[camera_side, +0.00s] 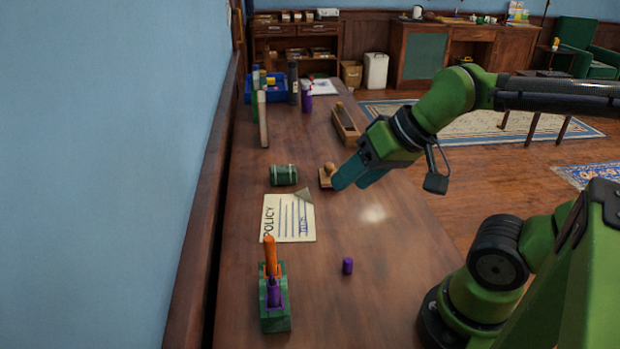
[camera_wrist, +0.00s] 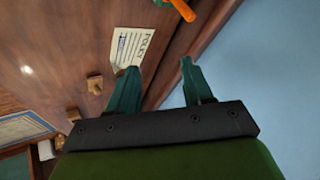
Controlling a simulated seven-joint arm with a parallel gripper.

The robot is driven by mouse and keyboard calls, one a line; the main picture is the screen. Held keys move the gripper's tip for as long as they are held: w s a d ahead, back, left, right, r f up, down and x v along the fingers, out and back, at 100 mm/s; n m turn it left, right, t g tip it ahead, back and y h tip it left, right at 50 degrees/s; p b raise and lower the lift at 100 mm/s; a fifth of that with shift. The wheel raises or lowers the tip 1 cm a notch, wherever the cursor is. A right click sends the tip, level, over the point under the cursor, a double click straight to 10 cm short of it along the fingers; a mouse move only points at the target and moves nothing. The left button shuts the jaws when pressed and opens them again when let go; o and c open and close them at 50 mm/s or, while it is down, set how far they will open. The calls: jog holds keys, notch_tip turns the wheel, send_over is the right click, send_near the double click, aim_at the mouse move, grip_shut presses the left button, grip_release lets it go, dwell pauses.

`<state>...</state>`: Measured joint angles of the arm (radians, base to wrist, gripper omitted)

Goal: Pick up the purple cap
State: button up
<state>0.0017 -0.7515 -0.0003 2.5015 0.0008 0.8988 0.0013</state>
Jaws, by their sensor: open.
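The purple cap (camera_side: 347,266) is a small cylinder standing alone on the wooden table (camera_side: 330,310), in the near part of the side view. I cannot make it out in the wrist view. My gripper (camera_side: 352,182) is above the table, farther back than the cap and apart from it, close to a wooden stamp (camera_side: 326,175). In the wrist view my gripper (camera_wrist: 155,80) shows two teal fingers spread apart with nothing between them. A purple marker (camera_side: 274,292) and an orange marker (camera_side: 270,256) stand in a green holder (camera_side: 275,318) left of the cap.
A policy paper (camera_side: 285,225) lies behind the holder, with a green cylinder (camera_side: 284,175) beyond it. A wooden tray (camera_side: 345,124), books (camera_side: 262,118) and a blue bin (camera_side: 262,92) stand farther back. A wall borders the left. The table around the cap is clear.

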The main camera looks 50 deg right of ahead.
jog(key=m+g+h, duration=0.2)
jog(key=m+g, duration=0.5)
jog(key=m, duration=1.1)
send_over(350, 259)
notch_tip(350, 259, down, 8)
jog(key=r, duration=0.1)
jog(key=f, duration=1.1)
jog(key=shift+s+d, duration=0.15)
jog(key=shift+d, duration=0.05)
jog(key=shift+a+f, duration=0.2)
jog(key=shift+f, duration=2.9)
grip_shut()
